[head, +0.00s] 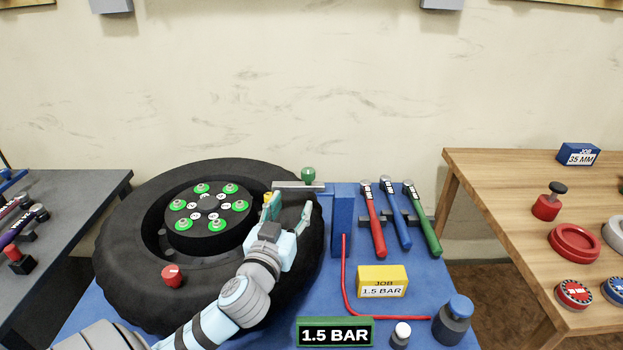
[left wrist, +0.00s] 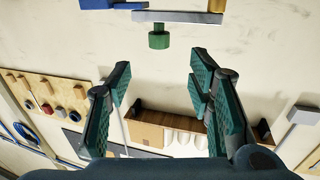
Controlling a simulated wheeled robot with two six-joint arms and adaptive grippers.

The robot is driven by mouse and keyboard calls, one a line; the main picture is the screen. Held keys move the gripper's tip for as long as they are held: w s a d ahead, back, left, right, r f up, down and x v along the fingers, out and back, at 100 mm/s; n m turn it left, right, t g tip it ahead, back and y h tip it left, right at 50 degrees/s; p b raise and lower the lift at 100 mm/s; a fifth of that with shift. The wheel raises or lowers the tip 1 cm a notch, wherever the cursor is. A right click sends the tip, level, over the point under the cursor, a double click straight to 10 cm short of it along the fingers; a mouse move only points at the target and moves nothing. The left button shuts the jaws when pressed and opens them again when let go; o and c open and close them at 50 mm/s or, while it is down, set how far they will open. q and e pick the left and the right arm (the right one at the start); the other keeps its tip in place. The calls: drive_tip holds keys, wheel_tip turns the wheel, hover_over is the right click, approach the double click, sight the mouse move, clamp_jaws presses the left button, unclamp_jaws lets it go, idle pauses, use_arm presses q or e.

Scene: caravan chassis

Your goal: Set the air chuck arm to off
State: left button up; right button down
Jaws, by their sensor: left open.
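The air chuck arm (head: 292,187) is a grey bar running left from the top of a blue post (head: 343,225), over the tire's right side. A green knob (head: 309,174) stands on the bar, and a brass piece (head: 268,196) is at its left end. My left gripper (head: 272,206) is open and empty, beside the bar's left end in the head view. In the left wrist view the green knob (left wrist: 159,39) shows beyond the gap between the open fingers (left wrist: 160,74), apart from them. My right gripper is not in view.
The black tire (head: 120,235) with green-ringed studs lies on the blue table. A red knob (head: 173,275) sits on its near side. A red hose (head: 346,290), a yellow job block (head: 382,281) and a 1.5 BAR sign (head: 335,331) are nearer.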

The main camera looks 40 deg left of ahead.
sight(306, 178)
use_arm(q)
drive_tip(key=x, duration=1.3)
drive_tip(key=shift+w, duration=0.25)
clamp_jaws()
